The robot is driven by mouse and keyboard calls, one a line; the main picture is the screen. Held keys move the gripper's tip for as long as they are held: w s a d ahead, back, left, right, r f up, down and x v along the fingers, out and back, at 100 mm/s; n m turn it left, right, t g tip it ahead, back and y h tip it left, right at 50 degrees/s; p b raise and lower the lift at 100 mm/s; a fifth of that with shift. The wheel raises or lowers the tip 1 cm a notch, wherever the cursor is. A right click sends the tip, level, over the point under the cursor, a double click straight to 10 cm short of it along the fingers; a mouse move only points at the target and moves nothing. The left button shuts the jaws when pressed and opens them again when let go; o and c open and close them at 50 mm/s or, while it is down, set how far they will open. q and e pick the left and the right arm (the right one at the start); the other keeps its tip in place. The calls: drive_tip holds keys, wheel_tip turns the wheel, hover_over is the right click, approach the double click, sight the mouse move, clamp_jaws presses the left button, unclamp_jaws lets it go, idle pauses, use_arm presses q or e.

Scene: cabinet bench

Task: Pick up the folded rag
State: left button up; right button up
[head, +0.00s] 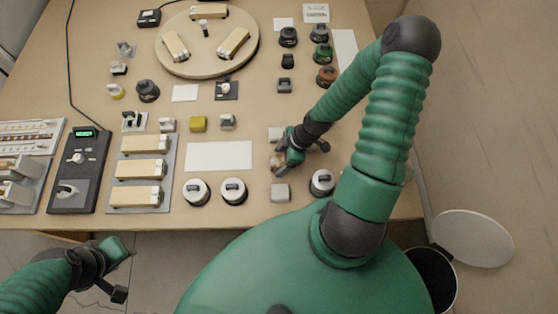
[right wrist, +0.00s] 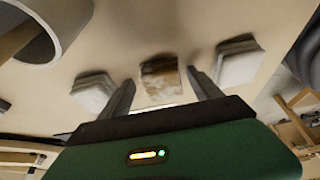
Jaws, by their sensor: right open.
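A small folded cloth with a brown and cream pattern, the likely folded rag (right wrist: 160,80), lies on the bench in the right wrist view. It sits between two paler folded pieces, one at left (right wrist: 93,91) and one at right (right wrist: 237,61). My right gripper (right wrist: 161,92) is open, with its fingers apart on either side of the rag's near end. I see no grip on it. In the head view the rag (head: 277,162) is partly hidden by my right gripper (head: 284,161). My left gripper (head: 128,256) hangs off the bench's front edge; its fingers are unclear.
The pale pieces lie behind (head: 276,133) and in front (head: 280,192) of the rag. A round grey-topped container (head: 322,182) stands close at right, and two more (head: 233,190) stand at left. A white sheet (head: 218,156) lies flat. An open bin (head: 432,277) stands on the floor.

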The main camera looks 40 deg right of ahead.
drive_tip(key=shift+s, duration=0.15)
drive_tip(key=shift+a, duration=0.2)
drive_tip(key=c, duration=0.7)
drive_tip(key=shift+d, duration=0.1)
drive_tip(key=c, duration=0.7)
